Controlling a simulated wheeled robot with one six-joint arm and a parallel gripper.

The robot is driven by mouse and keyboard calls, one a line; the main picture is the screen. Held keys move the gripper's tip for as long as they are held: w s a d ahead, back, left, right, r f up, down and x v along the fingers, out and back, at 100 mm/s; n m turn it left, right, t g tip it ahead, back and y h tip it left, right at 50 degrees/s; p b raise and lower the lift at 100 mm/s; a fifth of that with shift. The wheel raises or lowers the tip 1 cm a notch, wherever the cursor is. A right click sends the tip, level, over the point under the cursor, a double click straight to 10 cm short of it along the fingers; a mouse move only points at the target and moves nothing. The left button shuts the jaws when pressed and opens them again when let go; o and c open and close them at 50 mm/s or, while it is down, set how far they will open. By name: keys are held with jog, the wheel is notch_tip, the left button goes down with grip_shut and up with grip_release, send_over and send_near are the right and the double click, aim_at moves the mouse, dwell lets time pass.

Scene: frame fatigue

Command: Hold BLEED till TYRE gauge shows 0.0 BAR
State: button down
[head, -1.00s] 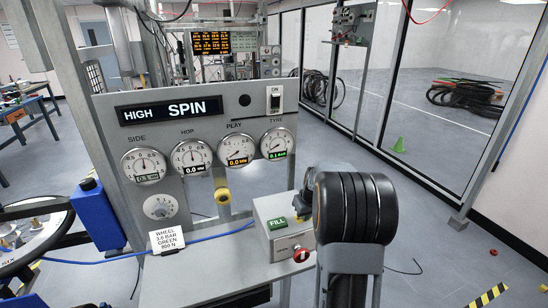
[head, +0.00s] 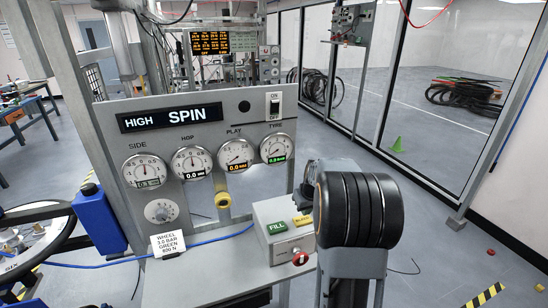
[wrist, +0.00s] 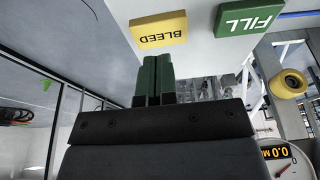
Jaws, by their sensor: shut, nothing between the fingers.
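The yellow BLEED button (head: 302,221) sits on the grey control box, right of the green FILL button (head: 277,228). In the wrist view, BLEED (wrist: 159,31) is fully visible, with FILL (wrist: 250,15) to its right. My gripper (wrist: 153,62) is shut and empty. Its green fingertips appear just below the BLEED button in the wrist view; a gap shows between them, so I see no press. In the head view my arm hides the gripper. The TYRE gauge (head: 278,147) is rightmost on the panel; its small green readout is too blurred to read surely.
The panel holds a HIGH SPIN display (head: 172,115) and an ON/OFF switch (head: 274,105). A red knob (head: 300,258) is on the box front. A WHEEL label card (head: 168,243) stands at the bench's left. A yellow cylinder (head: 223,199) is below the gauges.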

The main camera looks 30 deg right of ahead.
jog(key=b+v, duration=0.1)
jog(key=v, duration=0.8)
jog(key=shift+r, duration=0.25)
jog(key=s+a+f, duration=0.1)
jog(key=s+a, duration=0.6)
jog(key=a, duration=0.4)
jog(key=s+a+f+n+t, duration=0.1)
jog(key=s+a, duration=0.6)
jog(key=a, duration=0.4)
jog(key=shift+s+a+f+n, duration=0.2)
jog(key=shift+a+f+n, duration=0.1)
jog(key=shift+f, duration=0.1)
